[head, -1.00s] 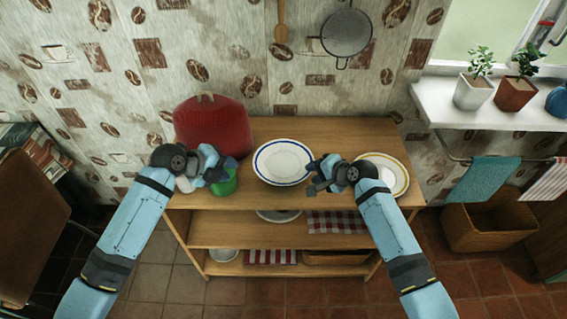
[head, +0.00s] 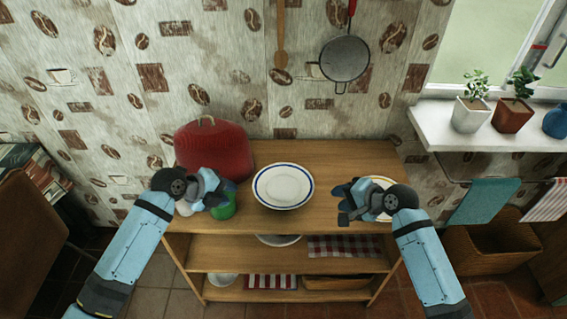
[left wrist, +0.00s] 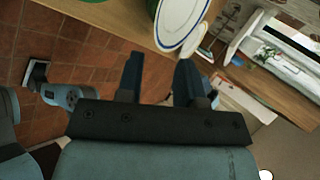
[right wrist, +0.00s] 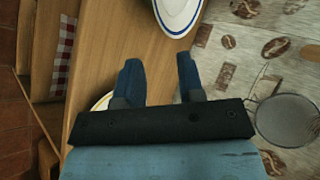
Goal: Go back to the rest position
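My left gripper (head: 216,191) is at the left front of the wooden shelf unit, before the red pot and close to a green item. In the left wrist view its two fingers (left wrist: 160,78) are apart with nothing between them. My right gripper (head: 350,201) is over the right part of the shelf top. In the right wrist view its fingers (right wrist: 160,82) are apart and empty. It partly hides a yellow-rimmed plate (head: 381,183). A blue-rimmed white plate (head: 284,186) lies on the shelf top between the grippers.
A green item (head: 226,207) is beside my left gripper. A strainer (head: 344,60) hangs on the wall. A windowsill (head: 440,125) with potted plants juts out at the right. A basket (head: 487,249) stands below.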

